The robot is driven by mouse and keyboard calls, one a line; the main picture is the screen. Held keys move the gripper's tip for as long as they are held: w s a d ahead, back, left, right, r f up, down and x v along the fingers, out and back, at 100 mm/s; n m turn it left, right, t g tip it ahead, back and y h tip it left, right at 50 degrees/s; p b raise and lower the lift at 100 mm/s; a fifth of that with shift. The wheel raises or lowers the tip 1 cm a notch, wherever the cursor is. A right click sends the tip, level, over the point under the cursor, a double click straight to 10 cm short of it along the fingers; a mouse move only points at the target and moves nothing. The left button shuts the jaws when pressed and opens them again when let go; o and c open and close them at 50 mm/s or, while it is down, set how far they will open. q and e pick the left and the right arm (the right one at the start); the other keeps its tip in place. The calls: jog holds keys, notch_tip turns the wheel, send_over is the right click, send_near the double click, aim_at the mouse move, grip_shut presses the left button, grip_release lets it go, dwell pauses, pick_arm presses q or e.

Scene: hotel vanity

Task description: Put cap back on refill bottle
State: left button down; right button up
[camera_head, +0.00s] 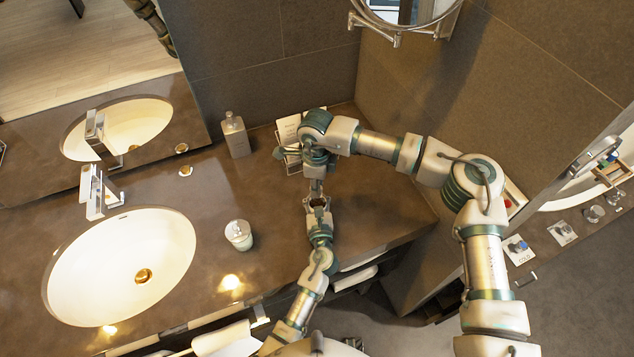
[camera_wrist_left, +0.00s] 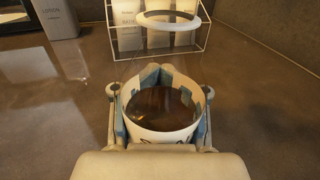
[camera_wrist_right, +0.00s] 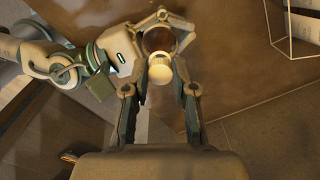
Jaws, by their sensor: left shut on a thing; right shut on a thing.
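A small pale round cap (camera_wrist_right: 160,74) is between the fingertips of my right gripper (camera_head: 316,178), which is shut on it. The refill bottle (camera_wrist_left: 165,136), with a white band and dark brown contents, is between the fingers of my left gripper (camera_head: 318,203), which is shut on it. In the right wrist view the bottle (camera_wrist_right: 158,41) shows just beyond the cap, inside the left jaws. The cap is near the bottle; I cannot tell if they touch. In the head view my right gripper is above the left one, and the grippers largely hide both things.
A wire rack (camera_wrist_left: 203,40) with white packs stands behind the bottle. A grey dispenser (camera_head: 236,136) stands by the wall, and a lidded jar (camera_head: 239,236) stands left of my left gripper. The sink (camera_head: 120,265) is further left.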

jog(key=shift+f, duration=0.35)
